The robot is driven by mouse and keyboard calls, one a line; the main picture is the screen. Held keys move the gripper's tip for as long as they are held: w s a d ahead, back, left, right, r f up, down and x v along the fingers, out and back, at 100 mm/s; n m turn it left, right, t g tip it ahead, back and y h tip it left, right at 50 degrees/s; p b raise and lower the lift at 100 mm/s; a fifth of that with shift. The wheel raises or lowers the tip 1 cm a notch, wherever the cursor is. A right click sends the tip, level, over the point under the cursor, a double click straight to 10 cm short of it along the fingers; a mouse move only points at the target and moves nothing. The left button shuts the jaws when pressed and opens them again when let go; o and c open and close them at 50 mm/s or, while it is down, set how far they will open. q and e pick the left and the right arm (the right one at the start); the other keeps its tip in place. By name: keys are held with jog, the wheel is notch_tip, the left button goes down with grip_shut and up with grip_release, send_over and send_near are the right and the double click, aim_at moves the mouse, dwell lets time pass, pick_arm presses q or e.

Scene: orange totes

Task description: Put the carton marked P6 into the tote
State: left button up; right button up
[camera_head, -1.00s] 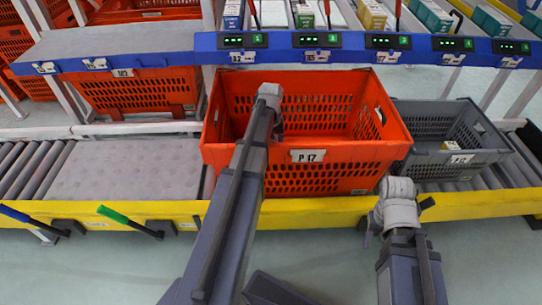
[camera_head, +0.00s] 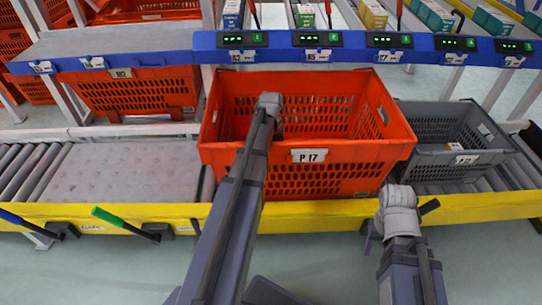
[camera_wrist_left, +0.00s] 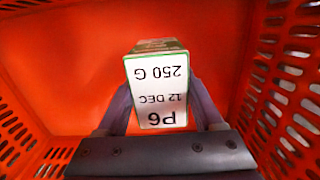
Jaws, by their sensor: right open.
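The carton marked P6 (camera_wrist_left: 158,92) shows in the left wrist view, its white label reading P6, 12 DEC and 250 G. My left gripper (camera_wrist_left: 160,88) has a finger against each side of the carton, inside the orange tote (camera_wrist_left: 232,30). In the head view the orange tote labelled P 17 (camera_head: 352,178) stands on the conveyor. My left wrist reaches down over it, and its fingers and the carton are hidden there. My right gripper (camera_head: 399,222) is open and empty in front of the tote's right front corner.
A grey tote (camera_head: 440,172) with a small carton (camera_head: 464,157) inside stands right of the orange tote. A blue rail (camera_head: 440,42) with displays runs behind. A grey plate (camera_head: 128,178) on the left of the conveyor is clear. The yellow beam (camera_head: 320,212) edges the front.

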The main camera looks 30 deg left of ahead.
pick_arm(q)
jog(key=o, duration=0.4)
jog(key=shift+f, duration=0.1)
jog(key=shift+o, duration=0.2)
notch_tip(320, 180, up, 13)
jog(key=p, duration=1.3)
jog(key=shift+w+a, duration=0.15)
jog(key=shift+w, duration=0.1)
